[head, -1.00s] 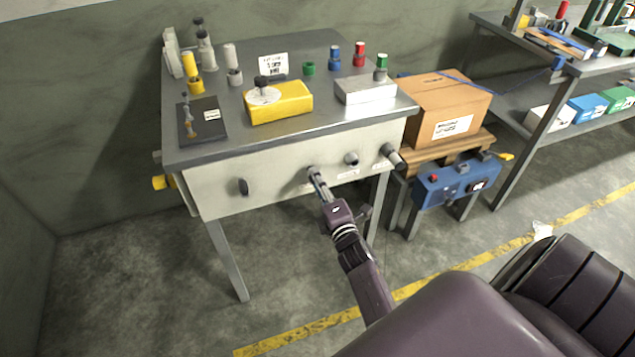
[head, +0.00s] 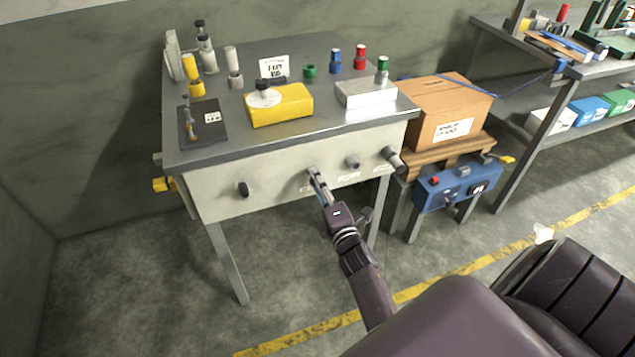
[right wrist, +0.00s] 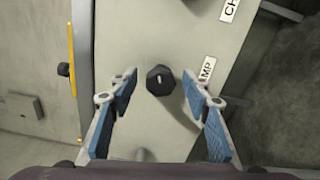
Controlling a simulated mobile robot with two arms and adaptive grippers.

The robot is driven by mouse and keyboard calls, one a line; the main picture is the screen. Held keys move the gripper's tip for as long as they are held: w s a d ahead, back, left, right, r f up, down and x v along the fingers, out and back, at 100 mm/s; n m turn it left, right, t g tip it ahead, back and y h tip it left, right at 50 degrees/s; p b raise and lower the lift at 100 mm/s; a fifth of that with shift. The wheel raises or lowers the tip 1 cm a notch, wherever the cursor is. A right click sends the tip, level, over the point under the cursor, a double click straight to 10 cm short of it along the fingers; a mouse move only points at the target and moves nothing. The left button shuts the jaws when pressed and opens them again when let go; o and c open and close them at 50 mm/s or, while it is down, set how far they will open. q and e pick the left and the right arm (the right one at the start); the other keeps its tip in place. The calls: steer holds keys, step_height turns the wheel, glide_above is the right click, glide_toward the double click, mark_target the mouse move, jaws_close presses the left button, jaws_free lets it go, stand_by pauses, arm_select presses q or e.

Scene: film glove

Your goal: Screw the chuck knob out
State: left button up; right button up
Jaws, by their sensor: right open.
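Several knobs sit on the pale front panel (head: 280,172) of the grey bench. In the right wrist view, the open fingers (right wrist: 165,92) stand on either side of this dark faceted knob (right wrist: 160,80); contact is not visible. Beside it is a partly covered label ending in "MP" (right wrist: 208,70). A label starting "CH" (right wrist: 230,9) is cut off at the top edge, near another dark knob (right wrist: 197,4). In the head view, the neighbouring grey knob (head: 352,161) has a label below it. My left gripper is not in view.
A larger dark knob (head: 393,159) juts from the panel's right end, and a black knob (head: 243,189) is at its left. A yellow box (head: 285,105) and a white box (head: 365,94) stand on the bench. A cardboard box (head: 440,105) is at the right.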

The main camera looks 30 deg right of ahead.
steer(key=v, duration=0.7)
steer(key=shift+w+d+m+p, duration=0.25)
steer(key=shift+w+m, duration=0.95)
steer(key=shift+m, duration=2.25)
steer(key=shift+w+d+m+p, duration=0.1)
steer(key=shift+w+d+m, duration=0.25)
steer(key=shift+w+m, duration=2)
steer(key=shift+w+d+m+p, duration=0.1)
steer(key=shift+d+m, duration=0.2)
steer(key=shift+m, duration=4.2)
steer(key=shift+c, duration=0.6)
